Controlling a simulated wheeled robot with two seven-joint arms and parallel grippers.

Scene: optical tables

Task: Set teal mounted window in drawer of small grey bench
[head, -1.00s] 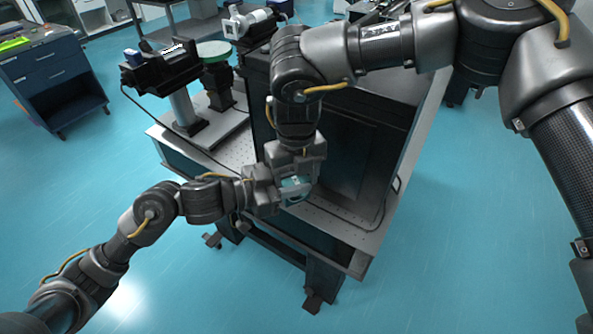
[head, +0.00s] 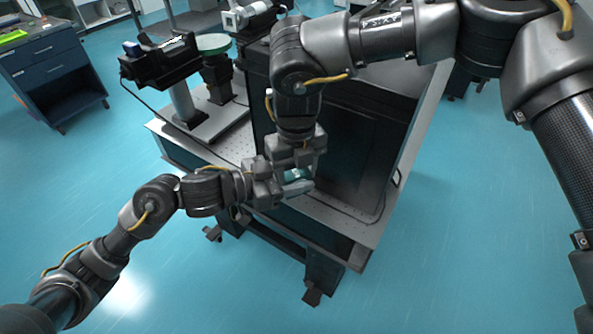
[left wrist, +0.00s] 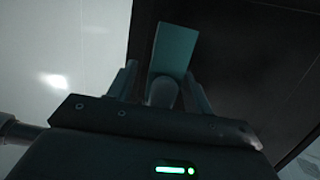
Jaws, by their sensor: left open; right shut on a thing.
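The teal mounted window (head: 293,175) is small and partly hidden between my two grippers, above the near edge of the middle table. My right gripper (head: 297,168) comes down from above and is shut on it. My left gripper (head: 296,184) reaches in from the left and is open around the piece. In the left wrist view the window is a flat teal plate (left wrist: 173,48) on a grey post (left wrist: 164,92), which stands between the open left fingers (left wrist: 160,90). I cannot tell whether those fingers touch the post. No open drawer is visible.
The middle table (head: 345,245) carries a large black box (head: 350,150) close behind the grippers, and a cable lies on its top. A black device on a post (head: 160,60) stands at its left. A dark blue drawer cabinet (head: 55,75) stands far left. Open floor surrounds the table.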

